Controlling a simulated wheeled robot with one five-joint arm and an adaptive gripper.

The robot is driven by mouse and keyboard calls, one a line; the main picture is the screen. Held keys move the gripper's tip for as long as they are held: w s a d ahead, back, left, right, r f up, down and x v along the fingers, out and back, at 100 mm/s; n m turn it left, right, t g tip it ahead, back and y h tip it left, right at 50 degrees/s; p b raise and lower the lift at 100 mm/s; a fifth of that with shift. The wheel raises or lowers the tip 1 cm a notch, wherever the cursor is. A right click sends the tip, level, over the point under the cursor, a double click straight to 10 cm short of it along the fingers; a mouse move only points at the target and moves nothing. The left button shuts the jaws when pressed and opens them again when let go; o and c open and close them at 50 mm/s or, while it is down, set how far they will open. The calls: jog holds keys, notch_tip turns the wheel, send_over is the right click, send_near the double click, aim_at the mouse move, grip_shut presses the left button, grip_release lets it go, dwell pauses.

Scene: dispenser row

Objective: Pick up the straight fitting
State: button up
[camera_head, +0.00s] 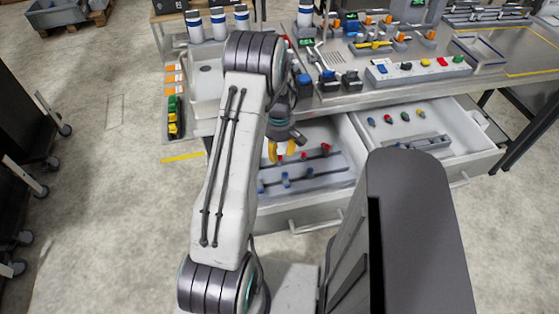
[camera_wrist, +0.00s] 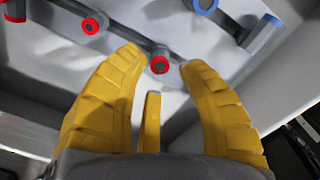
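In the wrist view, my gripper (camera_wrist: 160,57) has its two yellow fingers spread apart, with nothing held between them. A grey pipe fitting with a red ring end (camera_wrist: 160,65) shows in the gap between the fingertips. Another red-ended fitting (camera_wrist: 92,24) lies to its upper left, and a blue-ended grey fitting (camera_wrist: 268,24) is at the upper right. I cannot tell for sure which of these is the straight fitting. In the head view, my gripper (camera_head: 281,150) hangs over the left open drawer, partly hidden by my arm.
The left drawer (camera_head: 308,212) holds blue fittings (camera_head: 285,180) and red ones (camera_head: 325,150). The right open drawer (camera_head: 465,155) holds several coloured parts. The workbench (camera_head: 480,85) above carries button boxes and trays. Drawer walls stand close around my gripper.

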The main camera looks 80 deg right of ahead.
aim_at(280, 158)
jog(key=shift+f+p, duration=0.65)
jog(key=shift+f, duration=1.9)
jog(key=shift+o, duration=0.3)
jog(key=shift+a, duration=0.1)
jog(key=c, duration=0.7)
jog(key=shift+o, duration=0.2)
